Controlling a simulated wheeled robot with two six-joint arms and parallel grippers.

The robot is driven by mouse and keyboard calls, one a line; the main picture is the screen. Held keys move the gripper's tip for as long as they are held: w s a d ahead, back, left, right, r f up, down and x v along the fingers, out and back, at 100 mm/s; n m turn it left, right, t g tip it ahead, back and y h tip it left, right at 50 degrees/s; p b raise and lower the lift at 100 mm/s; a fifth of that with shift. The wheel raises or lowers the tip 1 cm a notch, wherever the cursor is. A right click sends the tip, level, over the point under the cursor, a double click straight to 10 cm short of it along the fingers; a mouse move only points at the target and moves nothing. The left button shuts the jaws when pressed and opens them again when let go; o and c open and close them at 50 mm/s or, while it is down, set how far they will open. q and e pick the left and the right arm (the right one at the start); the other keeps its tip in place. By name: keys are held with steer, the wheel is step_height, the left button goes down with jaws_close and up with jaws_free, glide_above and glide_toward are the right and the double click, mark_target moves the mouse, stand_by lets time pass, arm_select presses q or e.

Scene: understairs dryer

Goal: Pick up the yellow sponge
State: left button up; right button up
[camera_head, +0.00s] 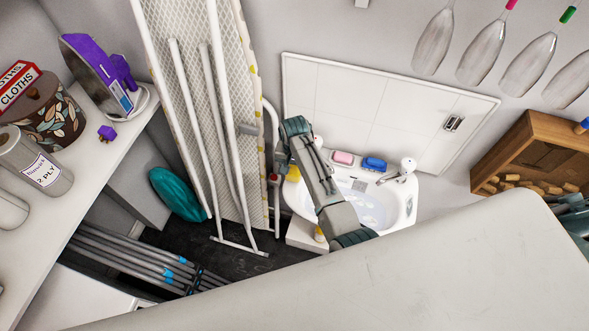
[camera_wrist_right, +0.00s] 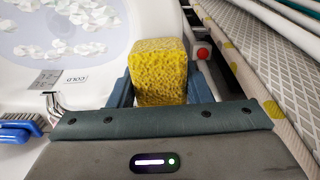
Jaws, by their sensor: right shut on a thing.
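The yellow sponge (camera_wrist_right: 160,68) stands between the two fingers of my right gripper (camera_wrist_right: 163,88) in the right wrist view, and the fingers are shut on its sides. In the head view a small yellow part of the sponge (camera_head: 293,173) shows beside the dark end of my right arm, at the left edge of the white sink. The right gripper's fingers are mostly hidden there by the arm. My left gripper is not in either view.
The sink (camera_head: 405,212) holds water with foam and has a tap (camera_head: 407,166). A pink soap (camera_head: 343,158) and a blue brush (camera_head: 374,163) lie on its back rim. An ironing board (camera_head: 232,130) leans close on the left. A white surface (camera_head: 430,270) fills the front.

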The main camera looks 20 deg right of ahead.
steer(key=shift+s+r, duration=0.2)
steer(key=shift+r, duration=0.4)
steer(key=shift+s+r, duration=0.15)
steer(key=shift+r, duration=0.4)
steer(key=s+r, duration=0.1)
steer(key=s, duration=1.4)
steer(key=shift+s+r, duration=0.2)
steer(key=shift+r, duration=0.05)
steer(key=o, duration=0.4)
steer(key=shift+c, duration=1.5)
